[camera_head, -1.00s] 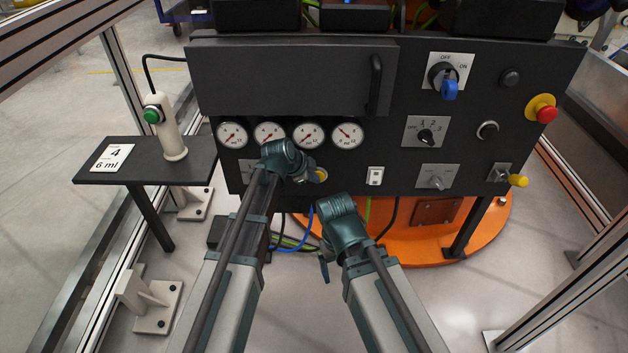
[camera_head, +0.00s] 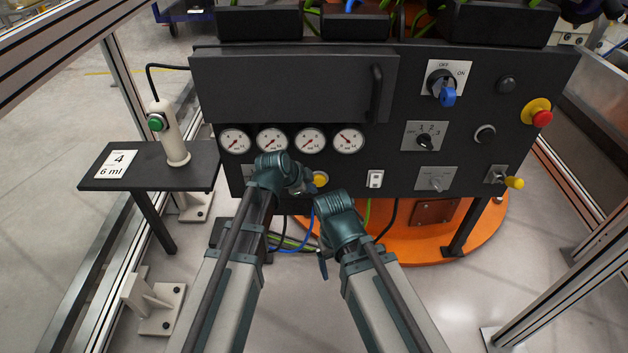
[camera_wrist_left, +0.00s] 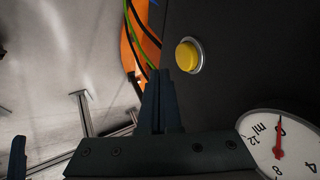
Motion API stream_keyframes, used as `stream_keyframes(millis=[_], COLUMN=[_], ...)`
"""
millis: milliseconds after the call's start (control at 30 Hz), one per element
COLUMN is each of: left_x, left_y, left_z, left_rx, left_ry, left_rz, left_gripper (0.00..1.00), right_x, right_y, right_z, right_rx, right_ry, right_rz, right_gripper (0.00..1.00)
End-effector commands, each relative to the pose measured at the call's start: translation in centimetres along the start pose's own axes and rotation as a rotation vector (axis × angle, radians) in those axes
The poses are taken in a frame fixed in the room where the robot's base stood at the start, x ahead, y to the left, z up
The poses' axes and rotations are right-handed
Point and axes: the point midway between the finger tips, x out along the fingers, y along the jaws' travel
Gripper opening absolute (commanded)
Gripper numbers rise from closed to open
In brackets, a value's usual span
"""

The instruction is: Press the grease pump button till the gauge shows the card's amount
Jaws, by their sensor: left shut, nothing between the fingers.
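The yellow button (camera_head: 320,179) sits low on the dark panel, below a row of round gauges (camera_head: 349,140). My left gripper (camera_head: 306,188) is just left of it, shut and empty. In the left wrist view the shut fingertips (camera_wrist_left: 160,75) are apart from the yellow button (camera_wrist_left: 187,56), which stands out from its ring. A gauge (camera_wrist_left: 282,145) marked in ml is partly cut off there; its red needle points up in the picture. The card (camera_head: 115,164) reads "4" and "6 ml". My right gripper (camera_head: 323,264) hangs below the panel; its jaws are unclear.
The card lies on a small dark shelf (camera_head: 190,180) beside a cream post (camera_head: 174,140) with a green button. Right on the panel are a blue-keyed switch (camera_head: 447,94), several knobs, a red stop button (camera_head: 542,118) and a yellow-tipped lever (camera_head: 513,183). An orange base (camera_head: 420,240) is below.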

Motion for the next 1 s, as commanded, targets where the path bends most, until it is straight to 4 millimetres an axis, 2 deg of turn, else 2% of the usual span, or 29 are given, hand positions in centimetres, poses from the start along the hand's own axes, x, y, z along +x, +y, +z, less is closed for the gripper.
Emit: stream_keyframes(millis=[33,200,300,433,1000], left_x=[-1.9,-4.8,-5.9,-6.4,-6.3], left_y=[-0.1,0.0,0.0,0.1,0.1], left_z=[-0.3,-0.2,-0.1,0.0,0.0], left_rx=[-0.001,-0.001,0.0,0.001,0.001], left_ry=[-0.001,-0.001,-0.001,-0.001,0.0], left_rz=[0.0,0.001,0.001,0.001,0.002], left_gripper=[0.0,0.0,0.0,0.0,0.0], right_x=[-1.6,-4.0,-4.8,-5.1,-5.0], right_y=[0.2,0.3,0.4,0.4,0.4], right_z=[0.1,0.2,0.3,0.3,0.3], right_rx=[0.001,0.003,0.003,0.004,0.003], right_ry=[0.0,-0.001,-0.001,-0.001,-0.001], right_rz=[0.0,-0.004,-0.006,-0.007,-0.007], right_gripper=[0.88,0.88,0.88,0.88,0.88])
